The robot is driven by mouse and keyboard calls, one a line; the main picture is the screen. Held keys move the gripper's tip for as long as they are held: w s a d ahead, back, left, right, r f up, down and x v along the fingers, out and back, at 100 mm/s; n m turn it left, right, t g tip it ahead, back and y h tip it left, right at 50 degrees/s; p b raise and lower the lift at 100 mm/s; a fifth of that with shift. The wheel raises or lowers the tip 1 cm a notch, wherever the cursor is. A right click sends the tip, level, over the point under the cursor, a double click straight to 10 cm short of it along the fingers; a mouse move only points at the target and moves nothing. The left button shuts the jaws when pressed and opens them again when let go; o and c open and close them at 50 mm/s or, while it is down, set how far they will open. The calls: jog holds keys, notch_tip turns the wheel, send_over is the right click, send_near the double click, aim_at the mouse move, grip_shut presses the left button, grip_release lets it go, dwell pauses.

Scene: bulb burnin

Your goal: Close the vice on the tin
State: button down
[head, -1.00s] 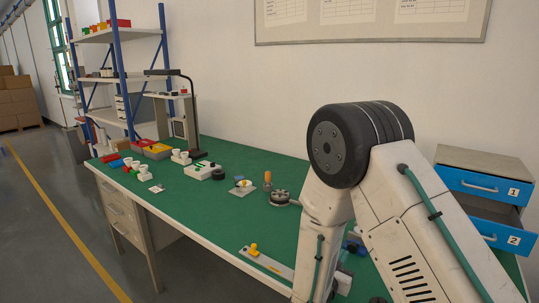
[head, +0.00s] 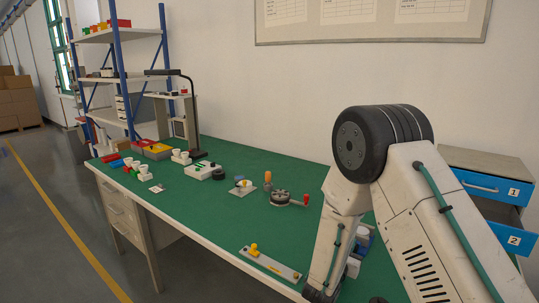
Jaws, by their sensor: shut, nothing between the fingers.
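A blue part (head: 363,238) shows just right of my forearm on the green bench, with a pale grey block (head: 353,267) in front of it. They may belong to the vice, but my arm covers most of that spot and I cannot tell. I cannot make out the tin or the vice jaws. My forearm reaches down to the bench's front edge, and my gripper is out of sight below the picture or behind the arm.
The green bench (head: 230,222) holds a round grey fixture (head: 280,197) with a red-knobbed lever, an orange-handled tool (head: 267,178), and a metal strip (head: 270,264) with a yellow knob. A drawer cabinet (head: 487,170) stands right, its lower drawer (head: 512,238) apparently pulled out.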

jog(key=shift+f, duration=0.2)
dwell(0.4)
jog(key=shift+s+d+f, duration=0.1)
jog(key=shift+s+d, duration=0.2)
jog(key=shift+d, duration=0.05)
dwell(0.5)
jog(key=shift+r, duration=0.45)
jog(key=shift+v, duration=2.95)
